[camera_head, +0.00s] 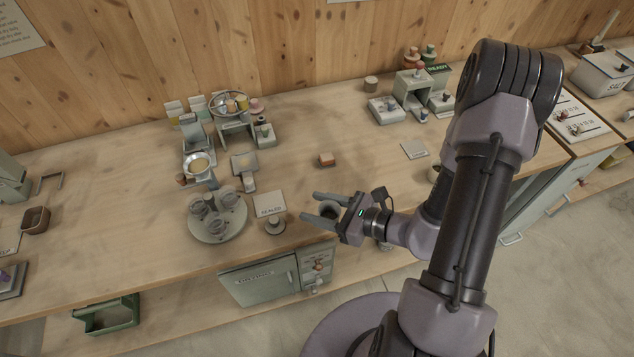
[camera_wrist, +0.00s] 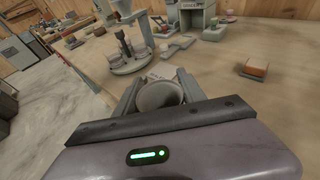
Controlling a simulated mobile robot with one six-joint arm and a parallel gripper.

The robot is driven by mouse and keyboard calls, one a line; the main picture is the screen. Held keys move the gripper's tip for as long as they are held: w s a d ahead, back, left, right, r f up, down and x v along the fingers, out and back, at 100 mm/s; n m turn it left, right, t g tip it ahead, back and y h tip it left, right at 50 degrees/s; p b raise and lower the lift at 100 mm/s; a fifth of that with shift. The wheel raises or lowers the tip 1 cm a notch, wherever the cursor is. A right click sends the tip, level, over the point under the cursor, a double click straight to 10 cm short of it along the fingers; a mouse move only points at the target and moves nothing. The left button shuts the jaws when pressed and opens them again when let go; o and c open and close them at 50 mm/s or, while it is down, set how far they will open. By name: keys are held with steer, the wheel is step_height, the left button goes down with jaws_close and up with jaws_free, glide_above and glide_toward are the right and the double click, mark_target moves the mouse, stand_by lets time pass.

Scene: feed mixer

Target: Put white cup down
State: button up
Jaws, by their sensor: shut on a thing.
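The white cup (camera_wrist: 160,95) is between the two fingers of my gripper (camera_wrist: 157,88) in the wrist view, its round pale top facing the camera. I cannot tell whether the cup touches the bench.
A SEALED card (camera_head: 269,203) and a small round grey object (camera_head: 275,225) lie just left of my gripper. Further left stands a round carousel (camera_head: 218,226) with several jars. An orange-brown block (camera_head: 327,159) sits behind. The bench between is clear.

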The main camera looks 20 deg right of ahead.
steer(key=b, duration=0.2)
glide_above(302, 189)
steer(key=shift+f, duration=0.7)
step_height(302, 189, down, 4)
steer(key=shift+w+r+b, duration=0.1)
steer(key=shift+r+b, duration=0.05)
steer(key=shift+b, duration=0.55)
steer(key=shift+r, duration=0.2)
steer(key=shift+f, duration=0.1)
steer(key=o, duration=1.3)
